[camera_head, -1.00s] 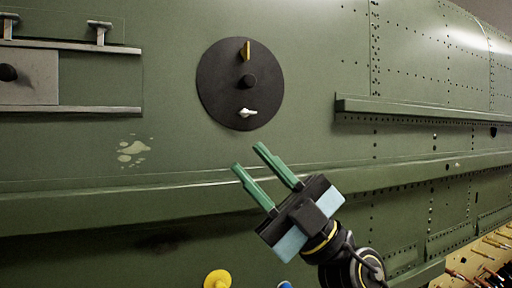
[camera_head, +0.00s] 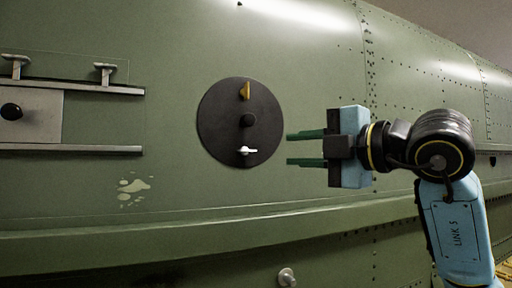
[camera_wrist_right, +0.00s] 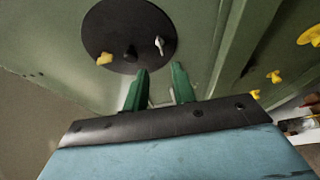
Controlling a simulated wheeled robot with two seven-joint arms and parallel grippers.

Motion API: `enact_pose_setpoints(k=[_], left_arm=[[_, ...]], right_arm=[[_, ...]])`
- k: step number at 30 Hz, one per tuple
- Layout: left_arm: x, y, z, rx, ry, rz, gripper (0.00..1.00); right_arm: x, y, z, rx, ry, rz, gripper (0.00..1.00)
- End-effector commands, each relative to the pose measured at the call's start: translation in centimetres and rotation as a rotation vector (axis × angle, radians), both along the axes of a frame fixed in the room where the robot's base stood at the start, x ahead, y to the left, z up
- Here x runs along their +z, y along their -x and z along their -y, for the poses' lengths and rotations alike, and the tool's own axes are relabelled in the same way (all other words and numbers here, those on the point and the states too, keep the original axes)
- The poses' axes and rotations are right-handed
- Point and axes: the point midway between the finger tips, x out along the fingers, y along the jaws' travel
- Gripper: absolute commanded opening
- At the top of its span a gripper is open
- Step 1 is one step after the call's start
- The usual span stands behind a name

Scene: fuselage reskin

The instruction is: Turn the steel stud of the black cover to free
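The round black cover (camera_head: 215,122) lies flat on the green fuselage wall in the head view. It carries a brass-yellow stud (camera_head: 246,91) near its top, a black knob (camera_head: 247,120) in the middle and a steel stud (camera_head: 246,151) near its bottom. The right wrist view also shows the cover (camera_wrist_right: 103,32), its steel stud (camera_wrist_right: 159,44) and its yellow stud (camera_wrist_right: 104,59). My right gripper (camera_head: 289,149) is open and empty, its green fingers pointing left, just right of the cover's edge. It does not touch the steel stud. My left gripper is not in view.
At left, a grey sliding plate (camera_head: 42,117) with a black knob sits between two rails (camera_head: 75,149). A long ledge (camera_head: 200,225) runs below the cover. A round metal knob (camera_head: 287,277) is lower down. Yellow fittings (camera_wrist_right: 275,76) show in the wrist view.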

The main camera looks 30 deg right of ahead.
Motion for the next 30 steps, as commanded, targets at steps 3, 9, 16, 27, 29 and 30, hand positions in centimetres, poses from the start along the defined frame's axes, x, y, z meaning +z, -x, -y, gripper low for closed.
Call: enact_pose_setpoints(k=[3, 9, 16, 27, 29, 30], left_arm=[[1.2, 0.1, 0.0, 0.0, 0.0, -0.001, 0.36], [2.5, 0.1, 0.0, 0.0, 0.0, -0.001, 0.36], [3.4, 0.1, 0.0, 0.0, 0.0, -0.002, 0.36], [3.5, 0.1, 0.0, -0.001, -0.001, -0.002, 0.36], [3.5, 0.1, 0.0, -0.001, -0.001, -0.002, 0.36], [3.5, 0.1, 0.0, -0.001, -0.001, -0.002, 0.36]], right_arm=[[0.2, -2.6, -1.0, 0.004, -0.001, -0.004, 0.26], [0.2, -6.5, -2.3, 0.005, 0.0, -0.003, 0.26], [0.1, -9.2, -3.3, 0.004, 0.001, -0.002, 0.26], [-0.1, -9.8, -3.5, 0.004, 0.001, -0.001, 0.26], [-0.1, -9.8, -3.5, 0.004, 0.001, -0.001, 0.21], [0.0, -9.8, -3.5, 0.004, 0.001, -0.001, 0.16]])
